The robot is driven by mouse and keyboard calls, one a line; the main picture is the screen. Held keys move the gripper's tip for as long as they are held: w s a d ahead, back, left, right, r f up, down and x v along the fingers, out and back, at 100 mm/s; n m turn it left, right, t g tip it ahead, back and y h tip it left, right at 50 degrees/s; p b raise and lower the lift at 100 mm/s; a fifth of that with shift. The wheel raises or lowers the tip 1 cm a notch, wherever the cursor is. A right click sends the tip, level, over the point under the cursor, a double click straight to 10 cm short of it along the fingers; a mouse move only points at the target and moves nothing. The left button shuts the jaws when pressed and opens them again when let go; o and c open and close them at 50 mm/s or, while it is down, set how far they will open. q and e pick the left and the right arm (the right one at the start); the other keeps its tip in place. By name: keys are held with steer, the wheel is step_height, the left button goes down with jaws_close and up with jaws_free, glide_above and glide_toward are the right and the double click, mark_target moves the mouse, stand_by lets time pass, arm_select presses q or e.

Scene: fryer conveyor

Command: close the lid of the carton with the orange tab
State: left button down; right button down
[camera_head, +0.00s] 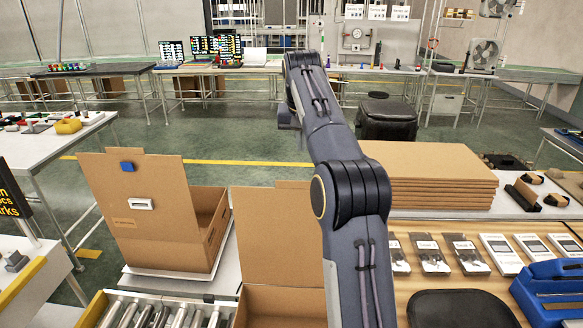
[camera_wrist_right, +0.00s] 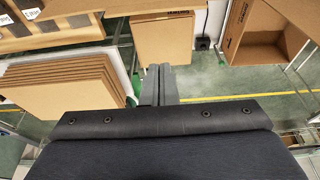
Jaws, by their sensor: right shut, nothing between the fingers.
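Two brown cartons show in the head view, both with a raised lid. The left carton (camera_head: 207,222) has its lid (camera_head: 135,190) standing up, with a blue tab and a white fitting on it. The middle carton (camera_head: 285,306) has a raised panel (camera_head: 275,232) and is partly hidden by my right arm. I see no orange tab in either view. My right gripper (camera_wrist_right: 158,82) is shut and empty in the wrist view, with brown cardboard (camera_wrist_right: 162,38) beyond its tips. I cannot tell whether they touch. My left gripper is not in view.
A stack of flat cardboard (camera_head: 430,178) lies right of my arm. A worktable holds packaged items (camera_head: 433,258), a black pad (camera_head: 463,308) and a blue device (camera_head: 550,290). A roller conveyor (camera_head: 165,311) is at the lower left. A black bin (camera_head: 387,120) stands behind.

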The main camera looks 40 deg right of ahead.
steer(key=f+b, duration=0.1)
steer(key=f, duration=0.5)
steer(key=f+b, duration=0.1)
steer(key=f, duration=0.2)
steer(key=shift+s+a+b, duration=0.2)
steer(key=shift+s+b, duration=0.1)
steer(key=shift+s+a+f, duration=0.1)
steer(key=shift+s+a, duration=0.05)
